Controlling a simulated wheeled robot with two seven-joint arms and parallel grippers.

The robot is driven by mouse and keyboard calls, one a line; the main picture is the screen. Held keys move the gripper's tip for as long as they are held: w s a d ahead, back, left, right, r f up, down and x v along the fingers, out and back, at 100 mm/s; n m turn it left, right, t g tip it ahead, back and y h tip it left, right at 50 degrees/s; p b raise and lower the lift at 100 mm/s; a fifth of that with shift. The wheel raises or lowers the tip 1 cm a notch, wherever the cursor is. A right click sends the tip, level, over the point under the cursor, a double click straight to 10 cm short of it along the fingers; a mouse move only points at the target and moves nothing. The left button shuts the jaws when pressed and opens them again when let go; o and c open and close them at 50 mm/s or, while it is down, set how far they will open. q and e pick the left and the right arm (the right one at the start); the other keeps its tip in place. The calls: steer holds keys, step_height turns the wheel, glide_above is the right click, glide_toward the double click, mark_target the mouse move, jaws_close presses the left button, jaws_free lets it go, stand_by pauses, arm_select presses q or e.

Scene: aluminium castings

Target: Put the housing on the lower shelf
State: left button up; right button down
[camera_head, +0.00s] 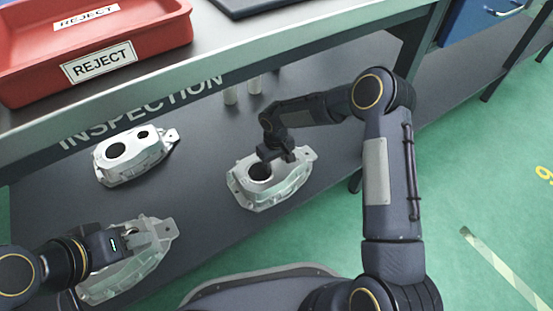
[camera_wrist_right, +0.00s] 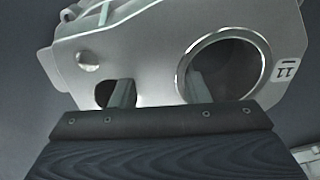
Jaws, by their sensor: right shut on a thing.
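My right gripper (camera_head: 275,158) is shut on a silvery cast housing (camera_head: 292,181) over the dark lower shelf (camera_head: 200,205), near its front edge. In the right wrist view one finger of the gripper (camera_wrist_right: 159,92) is in the large bore and the other in the small hole of the housing (camera_wrist_right: 150,55), which carries a tag like "11". I cannot tell whether its underside touches the shelf. My left gripper (camera_head: 128,240) is at another housing (camera_head: 125,275) at the lower left; its fingertips are unclear.
A third housing (camera_head: 133,160) sits further back on the shelf. Two pale cylinders (camera_head: 242,91) stand behind. The upper bench (camera_head: 290,32) overhangs the shelf, with a red REJECT bin (camera_head: 150,25) on it. Bare shelf lies between the housings; green floor (camera_head: 460,200) is at right.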

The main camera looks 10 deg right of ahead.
mark_target(276, 162)
steer(key=shift+w, duration=0.1)
steer(key=c, duration=0.8)
jaws_free()
step_height(276, 162, up, 12)
steer(key=p, duration=0.5)
steer(key=shift+r, duration=0.1)
